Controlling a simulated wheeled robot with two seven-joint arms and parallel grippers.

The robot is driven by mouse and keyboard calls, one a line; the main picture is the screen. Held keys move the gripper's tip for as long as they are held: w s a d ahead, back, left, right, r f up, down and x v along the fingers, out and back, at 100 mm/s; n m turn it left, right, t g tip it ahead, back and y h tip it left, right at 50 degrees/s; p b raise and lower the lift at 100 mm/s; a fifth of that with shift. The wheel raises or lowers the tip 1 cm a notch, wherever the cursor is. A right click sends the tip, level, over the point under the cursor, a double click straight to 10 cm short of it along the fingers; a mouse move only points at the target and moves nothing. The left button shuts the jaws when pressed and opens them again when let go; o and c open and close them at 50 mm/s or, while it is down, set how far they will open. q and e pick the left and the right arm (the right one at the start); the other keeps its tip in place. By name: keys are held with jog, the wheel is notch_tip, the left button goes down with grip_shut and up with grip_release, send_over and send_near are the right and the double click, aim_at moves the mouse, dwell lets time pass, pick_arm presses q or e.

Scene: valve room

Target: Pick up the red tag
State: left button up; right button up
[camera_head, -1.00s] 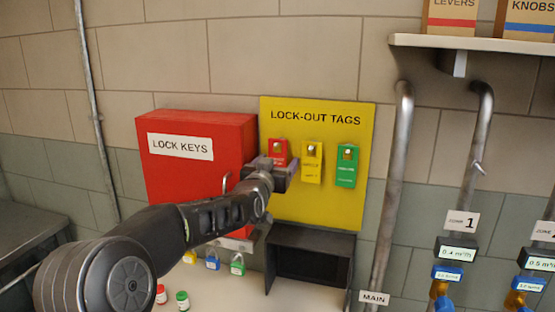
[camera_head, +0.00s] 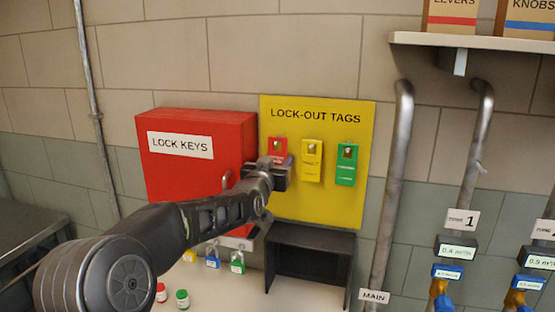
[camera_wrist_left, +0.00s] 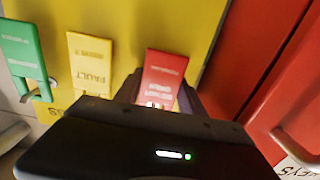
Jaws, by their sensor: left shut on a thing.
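The red tag (camera_head: 278,148) hangs on the yellow lock-out tags board (camera_head: 317,215), leftmost of three tags. My left gripper (camera_head: 279,165) is at the tag's lower part, shut on it; the tag's upper part and its hole show above the fingers. In the left wrist view the red tag (camera_wrist_left: 163,80) stands between the dark fingers (camera_wrist_left: 158,97), and its other end is hidden behind the gripper body. My right gripper is in neither view.
A yellow tag (camera_head: 311,160) and a green tag (camera_head: 346,164) hang to the right. The red lock keys box (camera_head: 190,175) is close on the left, with a handle. A dark open holder (camera_head: 310,262) and several small padlocks (camera_head: 237,264) are below.

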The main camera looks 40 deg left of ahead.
pick_arm(q)
jog(key=shift+c, duration=1.3)
jog(key=shift+r, duration=0.15)
jog(key=shift+r, duration=0.5)
jog(key=shift+s+d+b, duration=0.15)
jog(key=shift+s+b, duration=0.2)
jog(key=shift+b, duration=0.1)
jog(key=b+v, duration=0.4)
jog(key=v, duration=1.3)
jog(key=shift+s+r, duration=0.1)
